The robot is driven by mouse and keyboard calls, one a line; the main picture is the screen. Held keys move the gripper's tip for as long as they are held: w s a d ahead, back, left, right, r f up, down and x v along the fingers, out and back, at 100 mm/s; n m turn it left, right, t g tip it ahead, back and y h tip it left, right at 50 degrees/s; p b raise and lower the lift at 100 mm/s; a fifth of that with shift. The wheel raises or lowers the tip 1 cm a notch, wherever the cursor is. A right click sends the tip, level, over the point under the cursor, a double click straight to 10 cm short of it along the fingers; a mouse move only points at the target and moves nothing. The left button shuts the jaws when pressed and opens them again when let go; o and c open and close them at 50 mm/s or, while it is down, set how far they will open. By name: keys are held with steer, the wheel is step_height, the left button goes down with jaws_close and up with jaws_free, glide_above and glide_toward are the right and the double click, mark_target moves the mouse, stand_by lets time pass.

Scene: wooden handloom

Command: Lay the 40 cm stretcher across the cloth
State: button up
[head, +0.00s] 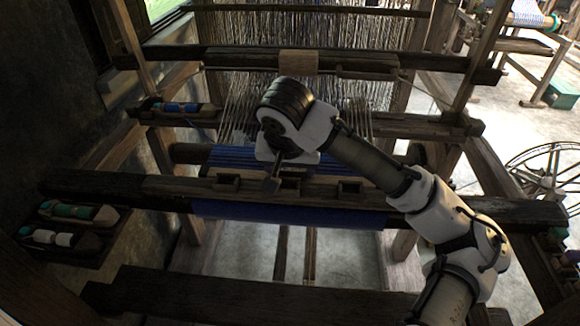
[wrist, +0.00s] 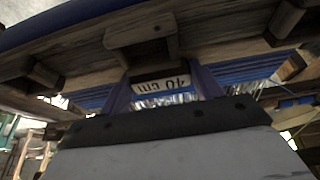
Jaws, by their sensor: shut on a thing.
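My gripper (head: 271,186) reaches down at the loom's front beam in the head view. In the wrist view, its two bluish fingers (wrist: 163,92) are shut on a wooden piece with a pale, upside-down "40 cm" label, the 40 cm stretcher (wrist: 161,84). Most of the stretcher's length is hidden or cannot be made out. The blue striped cloth (head: 228,158) lies just behind the front beam, partly covered by my arm; it also shows in the wrist view (wrist: 240,72). I cannot tell whether the stretcher touches the cloth.
The front rail (head: 318,191) carries small wooden boxes near my gripper. Dark blue cloth (head: 300,214) hangs below it. Warp threads (head: 237,105) run back beneath a crossbar (head: 225,58). A tray with bobbin shuttles (head: 70,238) is at left, and a spoked wheel (head: 548,170) at right.

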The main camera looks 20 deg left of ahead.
steer(key=o, duration=1.2)
steer(key=shift+c, duration=0.2)
steer(key=v, duration=1.3)
steer(key=shift+s+r, duration=0.2)
steer(key=shift+r, duration=0.1)
steer(key=shift+d, duration=0.1)
